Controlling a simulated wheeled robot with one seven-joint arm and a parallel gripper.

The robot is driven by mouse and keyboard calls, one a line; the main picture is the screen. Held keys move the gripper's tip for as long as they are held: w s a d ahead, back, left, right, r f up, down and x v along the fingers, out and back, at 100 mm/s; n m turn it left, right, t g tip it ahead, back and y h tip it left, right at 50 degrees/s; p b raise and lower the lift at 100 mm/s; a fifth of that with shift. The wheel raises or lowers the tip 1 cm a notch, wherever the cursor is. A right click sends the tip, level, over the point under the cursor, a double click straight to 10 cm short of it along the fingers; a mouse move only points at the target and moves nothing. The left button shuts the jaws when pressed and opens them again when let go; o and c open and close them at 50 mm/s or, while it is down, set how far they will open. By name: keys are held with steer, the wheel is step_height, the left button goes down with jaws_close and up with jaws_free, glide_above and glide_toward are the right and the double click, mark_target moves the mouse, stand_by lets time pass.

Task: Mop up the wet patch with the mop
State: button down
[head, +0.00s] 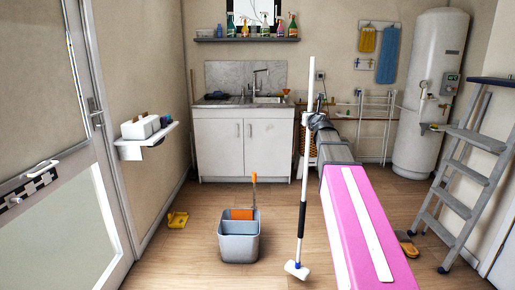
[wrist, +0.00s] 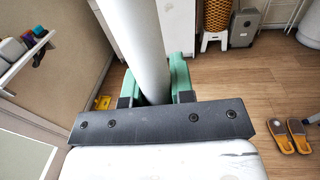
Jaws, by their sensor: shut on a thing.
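The mop (head: 302,190) stands nearly upright in the head view, a white pole with a dark grip low down. Its small white head (head: 297,270) is at or just above the wood floor; I cannot tell which. My gripper (head: 308,119) is shut around the pole's upper part. In the wrist view my gripper's green fingers (wrist: 155,92) sit on either side of the thick white pole (wrist: 143,45). I cannot make out a wet patch on the floor in either view; my arm hides some floor at right.
A grey bucket (head: 239,243) with an orange part stands left of the mop head. A yellow item (head: 177,219) lies by the left wall. A stepladder (head: 465,170) and orange slippers (head: 407,245) are at right. A white sink cabinet (head: 243,147) stands behind. Floor between is clear.

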steer(key=shift+m+h, duration=0.6)
steer(key=shift+h, duration=0.3)
steer(key=s+d+f, duration=0.1)
steer(key=s+f, duration=0.1)
steer(key=s+d+f, duration=0.1)
steer(key=s, duration=0.1)
steer(key=shift+d, duration=0.35)
steer(key=shift+w, duration=0.15)
